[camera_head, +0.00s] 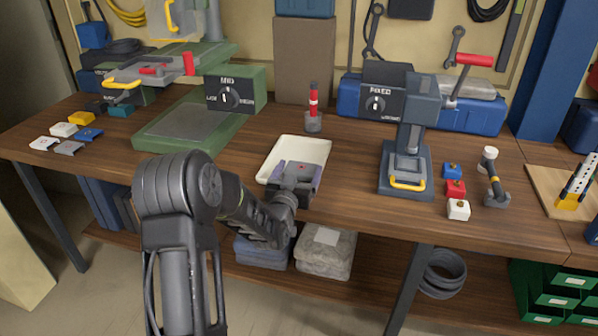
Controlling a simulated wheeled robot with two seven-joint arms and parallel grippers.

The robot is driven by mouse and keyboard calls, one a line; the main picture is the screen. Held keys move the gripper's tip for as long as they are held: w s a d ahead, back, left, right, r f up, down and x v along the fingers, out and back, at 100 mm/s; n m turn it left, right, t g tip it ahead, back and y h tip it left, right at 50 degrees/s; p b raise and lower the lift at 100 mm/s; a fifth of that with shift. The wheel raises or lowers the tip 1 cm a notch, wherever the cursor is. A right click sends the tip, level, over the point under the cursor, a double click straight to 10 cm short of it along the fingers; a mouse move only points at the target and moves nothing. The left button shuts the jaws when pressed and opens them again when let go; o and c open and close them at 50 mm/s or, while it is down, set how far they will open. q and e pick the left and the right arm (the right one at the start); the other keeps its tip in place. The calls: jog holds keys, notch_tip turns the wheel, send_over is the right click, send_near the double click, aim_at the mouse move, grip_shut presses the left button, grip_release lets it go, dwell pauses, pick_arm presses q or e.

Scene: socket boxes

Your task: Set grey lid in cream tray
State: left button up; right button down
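The cream tray (319,146) lies on the bench near its front edge, in the middle of the view. My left gripper (297,176) reaches over the tray's near part, pointing away from me. A small grey piece with a red spot shows at its fingertips; I cannot tell whether it is part of the gripper or a held lid, or whether the fingers are shut. A flat grey lid (69,148) lies at the bench's left front, apart from the tray. My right gripper is out of view.
Near the grey lid lie white, blue (89,134) and yellow (82,118) pieces. A green press (192,125) stands left of the tray, a grey press (407,165) right of it. Small blue, red and white boxes (455,188) sit at right.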

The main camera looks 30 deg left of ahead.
pick_arm(q)
jog(key=shift+o, duration=1.3)
jog(key=shift+r+p, duration=0.4)
jog(key=shift+p, duration=0.15)
jog(key=shift+r+p, duration=0.4)
jog(key=shift+p, duration=0.05)
jog(key=b+v, duration=0.1)
jog(key=v, duration=1.1)
jog(key=shift+f+b, duration=0.15)
jog(key=shift+b, duration=0.15)
